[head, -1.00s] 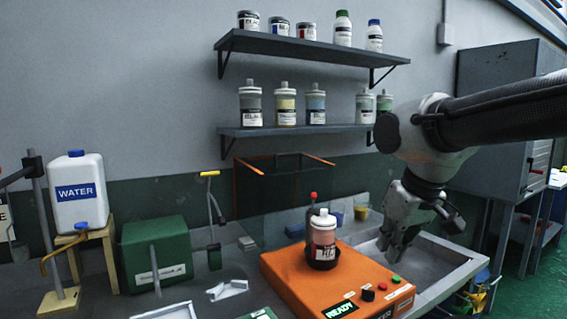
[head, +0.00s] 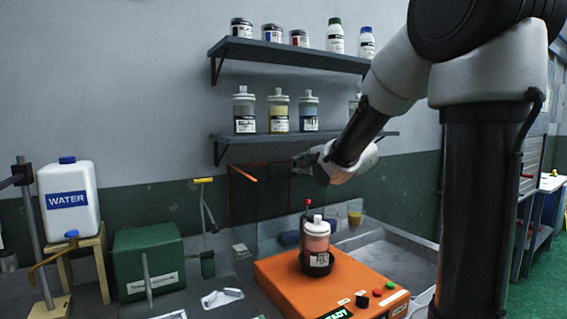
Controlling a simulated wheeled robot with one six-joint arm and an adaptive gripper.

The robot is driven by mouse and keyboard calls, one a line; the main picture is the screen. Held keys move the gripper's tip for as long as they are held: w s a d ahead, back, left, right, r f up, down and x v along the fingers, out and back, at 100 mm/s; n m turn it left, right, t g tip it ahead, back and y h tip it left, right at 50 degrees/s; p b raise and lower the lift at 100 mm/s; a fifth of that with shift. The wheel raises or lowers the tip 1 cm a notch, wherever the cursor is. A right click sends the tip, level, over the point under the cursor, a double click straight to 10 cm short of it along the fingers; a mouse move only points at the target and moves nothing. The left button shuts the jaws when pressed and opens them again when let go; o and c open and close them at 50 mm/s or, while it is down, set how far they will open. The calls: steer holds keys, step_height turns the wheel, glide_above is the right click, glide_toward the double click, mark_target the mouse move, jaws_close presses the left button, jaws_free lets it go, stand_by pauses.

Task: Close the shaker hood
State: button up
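The orange shaker (head: 290,283) stands on the bench, with a bottle of pink-red content (head: 316,240) upright in its dark holder. The see-through shaker hood with orange edges (head: 230,196) stands raised behind the shaker, so the bottle is uncovered. One orange bar of the hood (head: 244,172) juts out at its upper left. My gripper (head: 298,161) is at the hood's upper right, above and behind the bottle, and points left. It hides the hood's right bar. Its fingers are dark and small here, so I cannot tell their opening or whether they touch the hood.
Shelves of bottles (head: 288,134) hang on the wall above my gripper. A water canister (head: 68,200), a green box (head: 148,262) and a yellow-topped stand (head: 204,215) are to the left. A sink (head: 385,252) lies right of the shaker.

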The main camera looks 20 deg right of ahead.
mark_target(284, 161)
steer(key=w, duration=0.1)
steer(key=w+a+n+y, duration=0.1)
steer(key=w+n+t, duration=0.1)
steer(key=shift+w+a+r, duration=0.15)
steer(key=shift+a+r, duration=0.1)
steer(key=shift+a, duration=0.05)
steer(key=x, duration=0.7)
steer(key=shift+r, duration=0.1)
jaws_close()
